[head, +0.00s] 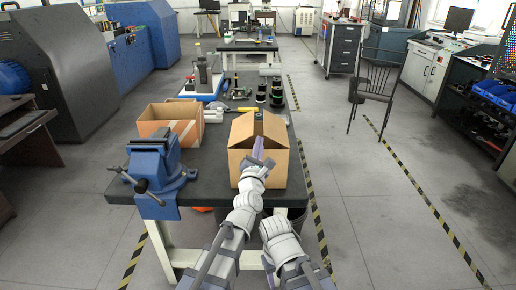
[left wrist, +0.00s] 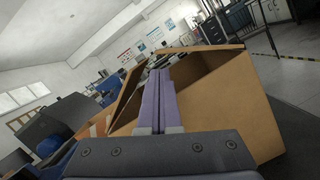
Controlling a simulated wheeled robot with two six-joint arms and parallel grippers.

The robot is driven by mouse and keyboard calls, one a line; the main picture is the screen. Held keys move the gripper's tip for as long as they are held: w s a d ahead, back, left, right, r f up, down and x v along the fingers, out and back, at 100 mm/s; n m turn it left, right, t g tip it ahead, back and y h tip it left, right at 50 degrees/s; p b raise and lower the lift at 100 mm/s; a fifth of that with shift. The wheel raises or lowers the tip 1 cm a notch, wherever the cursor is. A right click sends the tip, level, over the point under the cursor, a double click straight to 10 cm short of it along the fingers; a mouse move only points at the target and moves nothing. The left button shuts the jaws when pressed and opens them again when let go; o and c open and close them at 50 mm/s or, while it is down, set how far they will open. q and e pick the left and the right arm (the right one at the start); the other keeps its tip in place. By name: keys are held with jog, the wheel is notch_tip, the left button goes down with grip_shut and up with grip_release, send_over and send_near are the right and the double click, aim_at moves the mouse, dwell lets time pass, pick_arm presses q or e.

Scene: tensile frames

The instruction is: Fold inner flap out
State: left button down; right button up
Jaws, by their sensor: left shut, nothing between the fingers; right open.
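A brown cardboard box (head: 279,165) stands near the front edge of the dark workbench. Its top flaps (head: 242,130) slope up around a dark gap. My left gripper (head: 258,147) is shut and empty at this gap, its purple fingers over the near side of the box. In the left wrist view the closed fingers (left wrist: 158,103) point into the gap between a box flap (left wrist: 130,92) and the box's large side (left wrist: 238,103). Whether they touch the cardboard I cannot tell. My right gripper (head: 268,266) is low in front of the bench, apart from the box; its fingers are hard to make out.
A blue vise (head: 155,172) stands at the bench's left front corner. An open cardboard box (head: 155,130) lies behind it. Tools and dark cylinders (head: 277,92) sit farther back on the bench. A chair (head: 376,85) stands on the open floor to the right.

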aim_at(275, 127)
pick_arm(q)
jog(key=x, duration=0.5)
jog(key=shift+p, duration=0.4)
jog(key=shift+r, duration=0.1)
jog(key=shift+r+m+p, duration=0.2)
jog(key=shift+m+p, duration=0.2)
